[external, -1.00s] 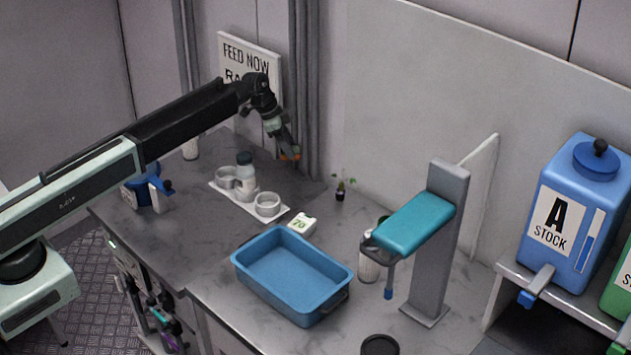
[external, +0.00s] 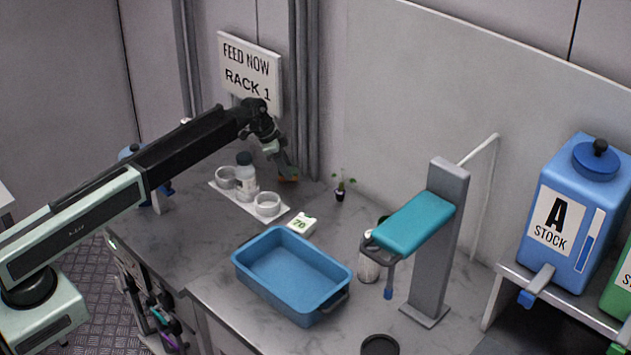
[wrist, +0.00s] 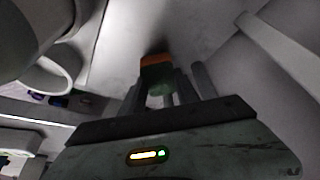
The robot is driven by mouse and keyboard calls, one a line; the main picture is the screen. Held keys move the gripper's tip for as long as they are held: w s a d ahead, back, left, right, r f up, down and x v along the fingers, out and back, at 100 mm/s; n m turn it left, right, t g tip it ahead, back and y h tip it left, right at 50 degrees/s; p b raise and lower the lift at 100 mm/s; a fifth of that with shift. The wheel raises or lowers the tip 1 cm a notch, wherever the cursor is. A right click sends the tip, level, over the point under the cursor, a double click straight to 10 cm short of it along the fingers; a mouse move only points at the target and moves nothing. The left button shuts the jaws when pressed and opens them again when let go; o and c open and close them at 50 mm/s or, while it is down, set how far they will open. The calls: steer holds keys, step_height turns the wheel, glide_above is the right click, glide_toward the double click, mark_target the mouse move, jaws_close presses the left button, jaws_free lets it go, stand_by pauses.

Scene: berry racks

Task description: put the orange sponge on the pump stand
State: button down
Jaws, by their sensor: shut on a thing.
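The orange sponge (external: 288,179) is between the fingers of my gripper (external: 286,172), low over the back of the counter beside the curtain. In the wrist view my gripper (wrist: 163,88) is shut on the sponge (wrist: 155,63), which shows an orange end and a dark green part. I cannot tell whether the sponge touches the counter. A grey upright stand (external: 436,245) with a tilted teal top (external: 413,224) and a blue-tipped spout is at the right; it may be the pump stand, but no label shows.
A white tray (external: 226,200) with white cups and a bottle is left of my gripper. A small plant (external: 340,190), a white block marked 70 (external: 302,224) and a blue tub (external: 292,275) lie toward the stand. A blue stock tank (external: 575,215) is far right.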

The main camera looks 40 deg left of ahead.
steer(key=shift+f, duration=0.8)
steer(key=shift+r, duration=0.25)
steer(key=shift+f, duration=0.25)
steer(key=c, duration=0.9)
jaws_free()
steer(key=shift+r, duration=0.1)
steer(key=p+v, duration=1.1)
steer(key=v, duration=0.1)
steer(key=shift+r, duration=0.15)
